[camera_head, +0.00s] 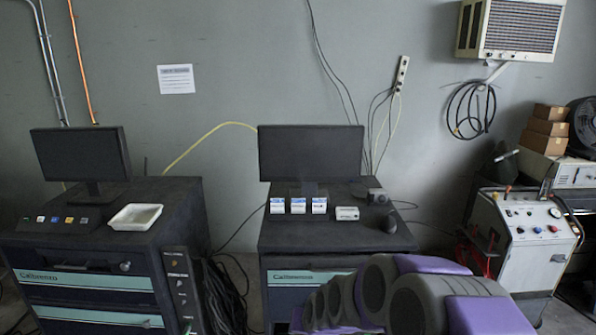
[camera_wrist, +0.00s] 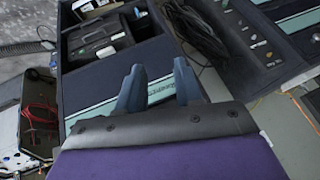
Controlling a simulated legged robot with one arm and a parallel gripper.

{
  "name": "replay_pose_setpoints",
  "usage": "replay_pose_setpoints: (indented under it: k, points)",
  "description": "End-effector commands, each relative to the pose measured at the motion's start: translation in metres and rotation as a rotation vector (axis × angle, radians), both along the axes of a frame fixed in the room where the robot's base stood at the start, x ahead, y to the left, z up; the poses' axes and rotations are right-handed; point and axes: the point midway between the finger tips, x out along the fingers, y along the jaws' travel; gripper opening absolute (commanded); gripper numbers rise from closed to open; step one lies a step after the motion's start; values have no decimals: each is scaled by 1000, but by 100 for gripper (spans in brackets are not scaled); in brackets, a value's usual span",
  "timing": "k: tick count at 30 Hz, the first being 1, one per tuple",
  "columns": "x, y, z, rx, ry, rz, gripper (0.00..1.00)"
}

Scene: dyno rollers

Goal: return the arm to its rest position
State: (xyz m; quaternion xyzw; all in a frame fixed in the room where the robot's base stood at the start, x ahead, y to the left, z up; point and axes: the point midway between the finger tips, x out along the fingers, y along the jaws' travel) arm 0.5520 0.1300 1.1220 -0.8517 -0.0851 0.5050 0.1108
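My arm, grey with purple panels (camera_head: 405,295), shows low in the head view, right of centre, in front of the middle cabinet. Its fingers cannot be made out there. In the wrist view my gripper (camera_wrist: 160,68) has two blue-grey fingers standing apart with a gap between them. Nothing is held between them. Behind the gap is a dark cabinet front with a teal stripe, apart from the fingers as far as I can tell. My purple and dark grey wrist housing fills the bottom of the wrist view.
The middle cabinet (camera_head: 275,238) bears a monitor (camera_head: 310,153), several small boxes and a mouse (camera_head: 389,222). The left cabinet (camera_head: 60,240) bears a monitor (camera_head: 80,155) and a white tray (camera_head: 135,217). A white machine (camera_head: 530,240) stands at right. Cables (camera_head: 226,290) lie between the cabinets.

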Motion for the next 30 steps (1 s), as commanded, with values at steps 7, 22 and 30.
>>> replay_pose_setpoints:
  k: [7,22,30]
  points:
    - [-93,-33,30,-85,157,66,35]
    - [-308,-111,59,-251,524,83,35]
    - [-375,-128,62,-278,646,60,35]
